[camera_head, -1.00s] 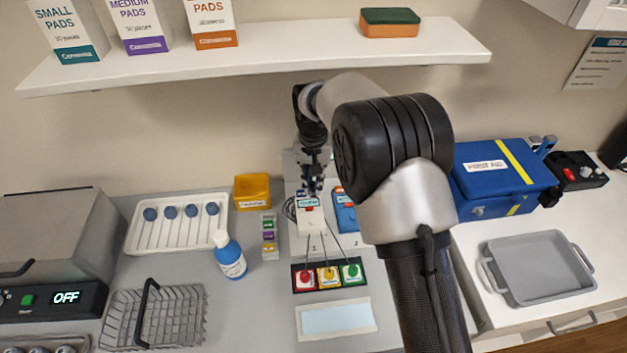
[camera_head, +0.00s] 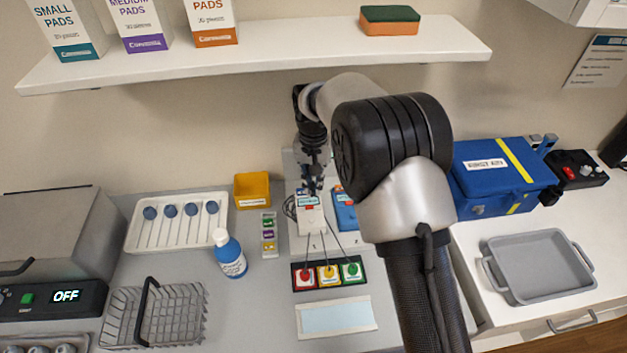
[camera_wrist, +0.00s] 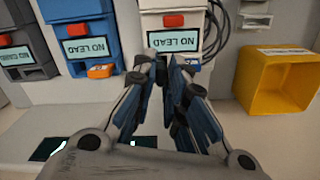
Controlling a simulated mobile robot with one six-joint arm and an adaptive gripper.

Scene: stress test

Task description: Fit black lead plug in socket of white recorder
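The white recorder (camera_head: 311,219) stands at the back of the counter. In the wrist view the white recorder (camera_wrist: 177,4) shows a red button and a display reading NO LEAD. My gripper (camera_head: 313,187) is just above and behind it, pointing down. In the wrist view my gripper (camera_wrist: 163,72) has its fingertips close together at the recorder's near edge, around a small dark piece that looks like the black lead plug (camera_wrist: 161,72). The fingers hide most of the plug and the socket. I cannot tell whether the plug touches the socket.
A blue recorder (camera_wrist: 80,30), also reading NO LEAD, stands beside the white one with an orange part at its edge. A dark grey unit (camera_wrist: 22,45) is farther left. Coiled black cable (camera_wrist: 214,35) and a yellow bin (camera_wrist: 280,83) lie right. The shelf (camera_head: 270,58) overhangs behind.

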